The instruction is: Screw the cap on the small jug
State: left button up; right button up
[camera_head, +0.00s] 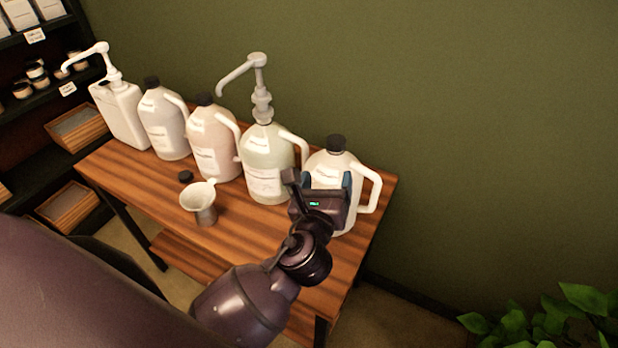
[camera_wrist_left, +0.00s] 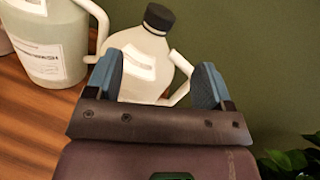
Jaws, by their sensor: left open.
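The rightmost white jug (camera_head: 337,166) stands upright at the table's right end, with a black cap (camera_head: 336,143) on its neck. In the left wrist view the jug (camera_wrist_left: 143,58) and its cap (camera_wrist_left: 159,17) show beyond the fingers. My left gripper (camera_head: 319,181) is open in front of this jug, its fingers below cap height. The fingers (camera_wrist_left: 158,70) have nothing gripped between them; contact with the jug cannot be told. A loose dark cap (camera_head: 185,176) lies on the table. I cannot tell whether the cap on the jug is tight. My right gripper is out of view.
On the wooden table (camera_head: 255,240), a pump jug (camera_head: 266,165) stands left of the rightmost jug. Two capped jugs (camera_head: 214,143) (camera_head: 164,125) and a white pump canister (camera_head: 121,115) stand further left. A plant (camera_head: 550,325) is lower right.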

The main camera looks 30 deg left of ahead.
aim_at(335, 150)
pick_arm(q)
jog(key=w+m, duration=0.1)
jog(key=w, duration=0.2)
jog(key=w+a, duration=0.1)
jog(key=w, duration=0.2)
jog(key=w+a+m, duration=0.1)
jog(key=w, duration=0.2)
jog(key=shift+w+a+m, duration=0.15)
jog(key=shift+w+m, duration=0.15)
jog(key=shift+w, duration=0.05)
jog(key=shift+w+a, duration=0.1)
jog(key=shift+w, duration=0.35)
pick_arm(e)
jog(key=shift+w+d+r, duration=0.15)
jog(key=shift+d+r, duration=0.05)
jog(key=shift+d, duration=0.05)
pick_arm(q)
jog(key=shift+c, duration=0.3)
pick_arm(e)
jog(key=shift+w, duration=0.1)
